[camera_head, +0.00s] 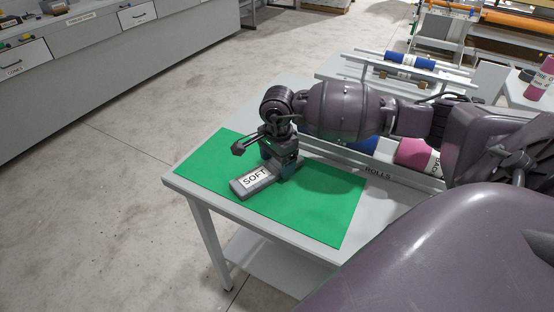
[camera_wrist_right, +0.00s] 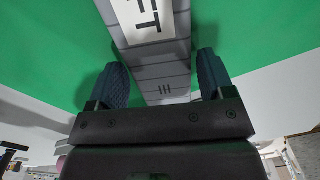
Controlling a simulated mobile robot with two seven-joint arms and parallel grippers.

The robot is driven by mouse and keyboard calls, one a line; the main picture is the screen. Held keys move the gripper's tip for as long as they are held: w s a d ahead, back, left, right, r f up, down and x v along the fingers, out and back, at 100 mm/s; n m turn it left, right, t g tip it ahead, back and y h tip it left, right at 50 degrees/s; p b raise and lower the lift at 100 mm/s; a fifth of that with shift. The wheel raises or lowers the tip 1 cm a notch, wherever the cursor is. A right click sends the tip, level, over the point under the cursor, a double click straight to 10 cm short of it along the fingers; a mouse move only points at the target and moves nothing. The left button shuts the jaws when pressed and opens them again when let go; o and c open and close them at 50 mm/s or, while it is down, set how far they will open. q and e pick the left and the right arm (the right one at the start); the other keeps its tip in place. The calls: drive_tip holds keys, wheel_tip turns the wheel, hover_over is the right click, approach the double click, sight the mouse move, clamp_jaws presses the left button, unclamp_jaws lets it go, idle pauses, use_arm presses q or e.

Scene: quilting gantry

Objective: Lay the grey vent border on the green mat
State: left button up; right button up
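The grey vent border (camera_head: 257,183) is a bar with a white label reading SOFT. It appears to lie flat on the green mat (camera_head: 318,205), near the mat's front edge. My right gripper (camera_head: 276,172) is low over the bar's far end, hiding that end in the head view. In the right wrist view the bar (camera_wrist_right: 160,68) runs between the two spread fingers, slightly askew to them. I see no clear clamping. My left gripper is out of view.
The mat covers the left part of a light grey table (camera_head: 196,205). A rack edge labelled ROLLS, with a blue roll and a pink roll (camera_head: 417,154), stands behind the mat to the right. Grey drawers (camera_head: 90,60) line the far left; the floor between is clear.

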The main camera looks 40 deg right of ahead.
sight(278, 165)
drive_tip(key=shift+o, duration=1)
wheel_tip(278, 165, up, 12)
drive_tip(key=shift+r+p, duration=0.2)
drive_tip(key=shift+p, duration=0.2)
drive_tip(key=shift+s+f, duration=0.1)
drive_tip(key=shift+s, duration=0.05)
